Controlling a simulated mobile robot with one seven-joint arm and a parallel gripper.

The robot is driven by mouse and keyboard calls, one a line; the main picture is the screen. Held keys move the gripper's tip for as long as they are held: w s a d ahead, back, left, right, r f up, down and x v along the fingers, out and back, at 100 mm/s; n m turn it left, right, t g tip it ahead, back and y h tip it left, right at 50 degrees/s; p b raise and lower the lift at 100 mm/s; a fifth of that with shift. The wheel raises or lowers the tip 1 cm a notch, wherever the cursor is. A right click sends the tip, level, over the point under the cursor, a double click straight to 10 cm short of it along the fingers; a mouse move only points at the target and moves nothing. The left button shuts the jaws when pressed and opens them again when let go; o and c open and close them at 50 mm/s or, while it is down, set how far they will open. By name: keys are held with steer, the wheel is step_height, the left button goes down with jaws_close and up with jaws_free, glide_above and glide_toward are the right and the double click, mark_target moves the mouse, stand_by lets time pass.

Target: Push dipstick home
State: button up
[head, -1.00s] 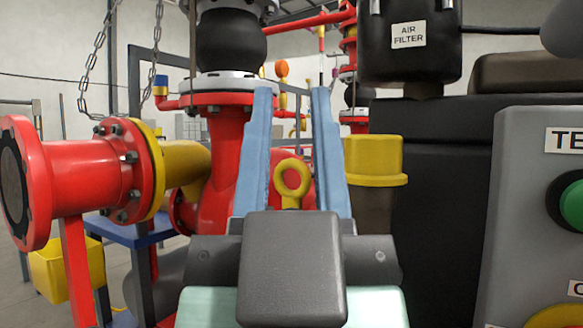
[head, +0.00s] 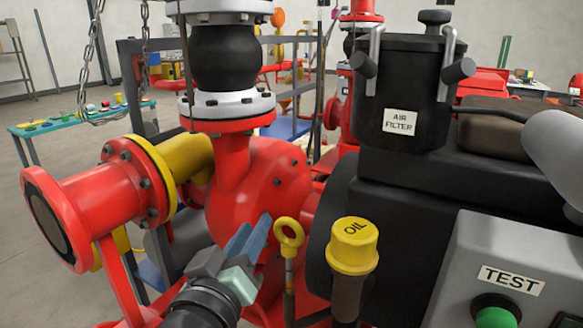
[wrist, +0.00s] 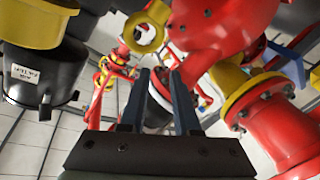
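The dipstick (head: 289,236) has a yellow ring handle and stands upright in front of the red pump, left of the yellow oil cap. A short length below the ring shows above a darker tube (head: 290,300). Whether it is fully seated I cannot tell. My gripper (head: 252,228) is just left of the dipstick in the head view, its blue fingers tilted up and right. In the wrist view the fingers (wrist: 160,78) are apart with nothing between them. The yellow ring (wrist: 143,38) shows there beyond the fingertips, a little to the left.
The yellow oil cap (head: 353,245) stands close right of the dipstick. The black air filter (head: 400,90) and grey TEST panel (head: 500,270) are farther right. The red pump (head: 265,185) is behind, and a red flanged pipe (head: 95,200) is at left.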

mark_target(289, 225)
steer(key=s+a+r+n+g+h+p, duration=0.15)
steer(key=s+n+g+h+p, duration=0.4)
steer(key=p, duration=1.45)
steer(key=shift+m+t+y, duration=0.25)
steer(key=shift+m+t, duration=0.1)
steer(key=shift+m, duration=0.1)
steer(key=x, duration=0.5)
steer(key=p+x, duration=0.1)
steer(key=x, duration=0.5)
steer(key=shift+d+r+p, duration=0.1)
steer(key=shift+d+p, duration=0.2)
steer(key=shift+d, duration=0.15)
steer(key=shift+c, duration=0.3)
jaws_close()
